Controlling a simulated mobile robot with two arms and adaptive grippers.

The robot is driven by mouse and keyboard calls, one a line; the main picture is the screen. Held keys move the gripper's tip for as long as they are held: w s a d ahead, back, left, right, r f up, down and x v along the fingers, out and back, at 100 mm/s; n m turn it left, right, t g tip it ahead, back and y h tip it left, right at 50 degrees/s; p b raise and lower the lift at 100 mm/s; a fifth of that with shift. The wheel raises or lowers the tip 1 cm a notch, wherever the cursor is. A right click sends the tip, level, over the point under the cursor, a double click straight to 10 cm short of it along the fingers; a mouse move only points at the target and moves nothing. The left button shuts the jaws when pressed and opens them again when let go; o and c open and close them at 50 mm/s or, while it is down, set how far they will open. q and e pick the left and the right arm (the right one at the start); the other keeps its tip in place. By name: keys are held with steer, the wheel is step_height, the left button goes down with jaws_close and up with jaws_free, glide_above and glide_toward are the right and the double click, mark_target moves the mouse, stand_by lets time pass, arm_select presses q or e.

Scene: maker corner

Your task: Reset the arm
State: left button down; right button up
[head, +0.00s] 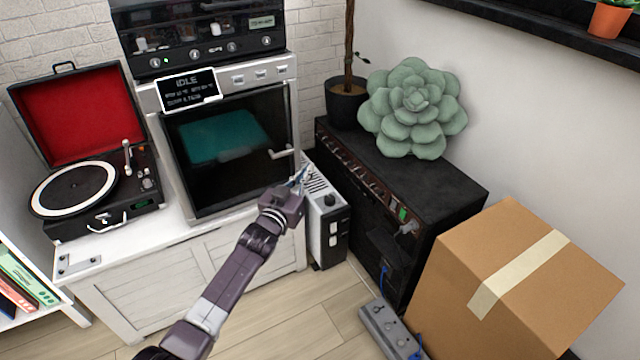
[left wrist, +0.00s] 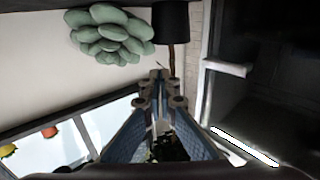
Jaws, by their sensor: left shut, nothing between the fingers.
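My left arm reaches in from the bottom left of the head view. Its left gripper (head: 300,175) is in front of the right side of the oven-like machine (head: 228,150), near that machine's door handle (head: 282,153). In the left wrist view the two blue-padded fingers of this gripper (left wrist: 160,78) come together at the tips, shut with nothing held. My right gripper does not show in either view.
A red-lidded record player (head: 95,190) stands left on the white cabinet (head: 190,275). A white heater-like unit (head: 327,225), a black amplifier (head: 440,190) with a succulent cushion (head: 412,108), a cardboard box (head: 520,270) and a power strip (head: 390,330) crowd the right. Floor between is bare.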

arm_select(q)
steer(key=s+d, duration=0.2)
steer(key=s, duration=0.3)
steer(key=shift+s+d+f+p, duration=0.2)
steer(key=shift+s+d+p, duration=0.15)
steer(key=shift+p, duration=0.05)
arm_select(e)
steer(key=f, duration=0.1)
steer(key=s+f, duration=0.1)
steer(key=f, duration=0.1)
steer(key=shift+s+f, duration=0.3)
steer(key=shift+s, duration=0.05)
